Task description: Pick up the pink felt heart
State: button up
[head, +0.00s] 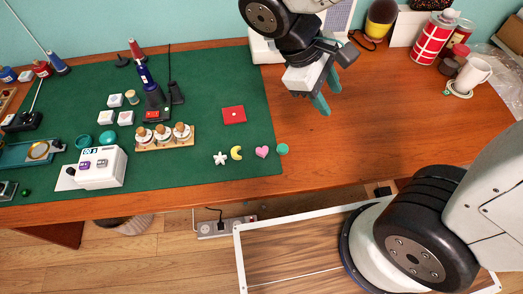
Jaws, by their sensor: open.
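The pink felt heart (262,152) lies flat near the front right edge of the green mat (205,168) in the head view. A teal round piece (282,149) lies just to its right, and a yellow crescent (236,153) and a white flower shape (220,158) lie to its left. My gripper (331,97) is open and empty, above the wooden table, behind and to the right of the heart. It is well apart from the heart. Nothing hides the heart.
A red square (234,115) lies on the mat behind the heart. A wooden rack (165,137) of corked bottles and a white device (99,167) stand further left. A white mug (470,76) and red-striped can (433,37) are at the back right.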

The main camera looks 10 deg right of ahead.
jog(key=w+a+f+n+t+h, duration=0.2)
jog(key=a+f+n+t+h, duration=0.2)
jog(key=a+f+n, duration=0.55)
jog(key=n+t, duration=0.5)
jog(key=n, duration=0.2)
send_near(260, 152)
jog(key=shift+w+d, duration=0.1)
jog(key=shift+d, duration=0.3)
jog(key=shift+f+t, duration=0.3)
jog(key=shift+t, duration=0.1)
jog(key=shift+w+d+f, duration=0.1)
jog(key=shift+d+f, duration=0.05)
jog(key=shift+f, duration=0.05)
jog(key=x, duration=0.7)
jog(key=c, duration=0.8)
jog(key=shift+o, duration=0.2)
